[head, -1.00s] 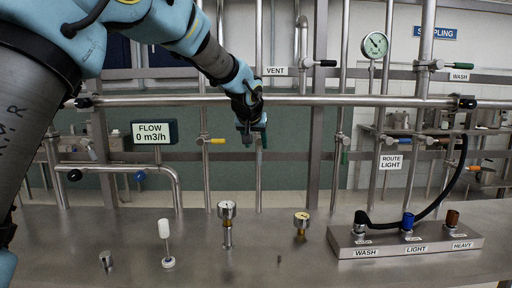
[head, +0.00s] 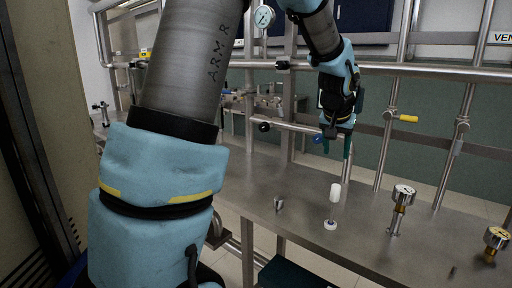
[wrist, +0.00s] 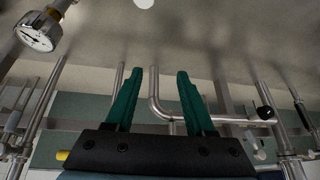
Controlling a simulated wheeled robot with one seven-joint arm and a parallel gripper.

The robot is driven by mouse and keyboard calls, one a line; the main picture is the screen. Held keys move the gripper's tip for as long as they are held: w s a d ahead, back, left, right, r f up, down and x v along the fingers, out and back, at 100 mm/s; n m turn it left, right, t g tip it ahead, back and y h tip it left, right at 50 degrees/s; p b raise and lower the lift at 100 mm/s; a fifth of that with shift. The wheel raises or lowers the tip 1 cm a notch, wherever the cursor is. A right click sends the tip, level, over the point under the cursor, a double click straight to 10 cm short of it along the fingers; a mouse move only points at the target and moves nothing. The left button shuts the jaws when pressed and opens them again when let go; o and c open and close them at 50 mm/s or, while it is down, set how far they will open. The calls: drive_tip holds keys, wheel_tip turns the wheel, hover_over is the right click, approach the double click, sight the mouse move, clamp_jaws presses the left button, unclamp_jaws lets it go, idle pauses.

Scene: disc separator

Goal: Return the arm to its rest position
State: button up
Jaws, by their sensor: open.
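My arm (head: 188,70) comes up from the lower left in the head view and bends down over the steel bench (head: 275,185). My gripper (head: 336,143) hangs at its end, above the bench and near the bent pipe, with its fingers pointing down. In the wrist view its two green fingers (wrist: 156,85) stand apart with nothing between them. The gripper is open and empty. No bench object touches it.
A white-topped rod (head: 334,194), a small metal cap (head: 278,204) and two gauges, one nearer (head: 403,195) and one at the right edge (head: 496,238), stand on the bench. Horizontal and upright pipes run behind. A gauge (wrist: 38,32) also shows in the wrist view.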

drive_tip(key=s+a+f+n+g+y, duration=0.1)
drive_tip(key=s+a+f+n, duration=0.15)
drive_tip(key=a, duration=0.65)
drive_tip(key=s+a+f+n+g+y, duration=0.1)
drive_tip(key=s+a+f, duration=0.2)
drive_tip(key=a, duration=0.7)
drive_tip(key=s+a+f+n+g, duration=0.1)
drive_tip(key=s+a+f+n, duration=0.1)
drive_tip(key=s+a, duration=0.7)
drive_tip(key=shift+s+a+f, duration=0.4)
drive_tip(key=shift+a+f, duration=0.35)
drive_tip(key=shift+a, duration=0.05)
